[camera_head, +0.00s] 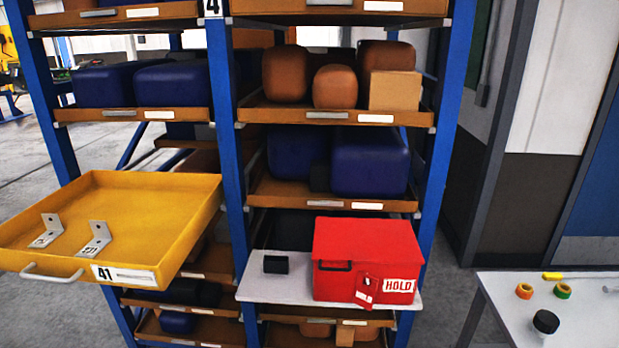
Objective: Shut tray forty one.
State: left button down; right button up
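Tray forty one (150,208) is a yellow tray at the left of the head view, pulled well out of the blue rack toward me. Its front carries a white label reading 41 (124,275) and a pale bar handle (52,274) at the left of the label. Two grey metal angle brackets lie in it, one on the left (46,231) and one nearer the label (95,239). Neither of my grippers shows in the view.
A red box marked HOLD (367,258) stands on a pale shelf (290,291) in the right bay, beside a small black block (276,264). Brown trays with blue and orange castings fill the rack. A light table (590,325) with small items stands at the lower right.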

aim_at(153, 221)
jog(key=u, duration=1.6)
jog(key=z, duration=0.4)
jog(key=i, duration=0.05)
